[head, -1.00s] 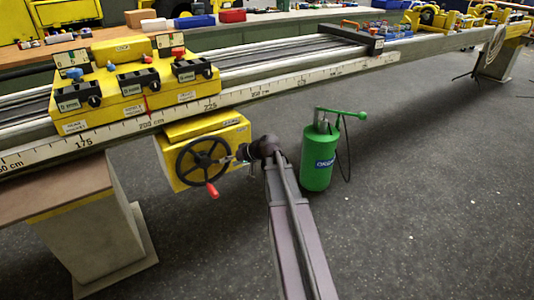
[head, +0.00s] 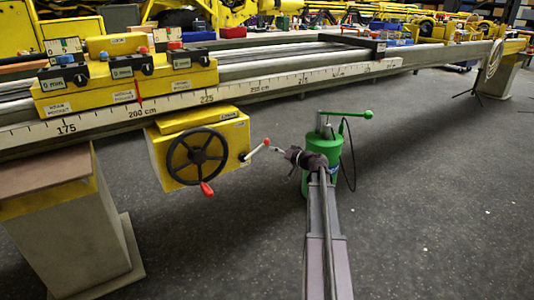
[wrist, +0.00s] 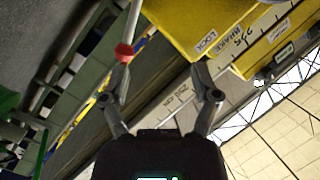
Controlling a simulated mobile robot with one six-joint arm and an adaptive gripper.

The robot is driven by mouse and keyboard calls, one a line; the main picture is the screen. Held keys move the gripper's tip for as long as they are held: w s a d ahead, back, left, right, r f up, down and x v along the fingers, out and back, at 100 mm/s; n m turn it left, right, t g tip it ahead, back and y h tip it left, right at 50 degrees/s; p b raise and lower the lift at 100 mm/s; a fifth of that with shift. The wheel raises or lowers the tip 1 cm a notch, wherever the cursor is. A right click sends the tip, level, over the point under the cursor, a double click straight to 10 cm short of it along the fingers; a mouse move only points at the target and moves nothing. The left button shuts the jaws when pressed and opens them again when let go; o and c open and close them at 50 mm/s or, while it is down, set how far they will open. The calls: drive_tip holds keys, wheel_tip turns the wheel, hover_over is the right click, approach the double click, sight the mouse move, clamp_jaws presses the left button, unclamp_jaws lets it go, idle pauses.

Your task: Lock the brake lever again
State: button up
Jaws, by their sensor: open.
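The brake lever (head: 258,149) is a light rod with a red ball knob, angled up and right from the right side of the yellow handwheel box (head: 236,137). In the wrist view, the red knob (wrist: 124,51) shows close to the left fingertip, outside the gap between the fingers; whether they touch I cannot tell. My gripper (head: 281,150) is just right of the knob in the head view. In the wrist view my gripper (wrist: 160,74) is open and empty. The yellow box there carries LOCK and BRAKE labels (wrist: 207,42).
A black handwheel (head: 196,159) with a red handle is on the box front. A green canister (head: 322,148) with a green lever stands close behind my arm. The long scaled beam (head: 270,84) runs above. The dark floor at right is free.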

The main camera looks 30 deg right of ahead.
drive_tip(key=m+t+h+b, duration=0.1)
drive_tip(key=b, duration=0.2)
approach(269, 143)
drive_tip(key=s, duration=0.2)
drive_tip(key=shift+s+d+f+t, duration=0.15)
drive_tip(key=shift+d+f+t, duration=0.05)
drive_tip(key=shift+t, duration=0.1)
drive_tip(key=x, duration=1.3)
drive_tip(key=shift+w, duration=0.45)
clamp_jaws()
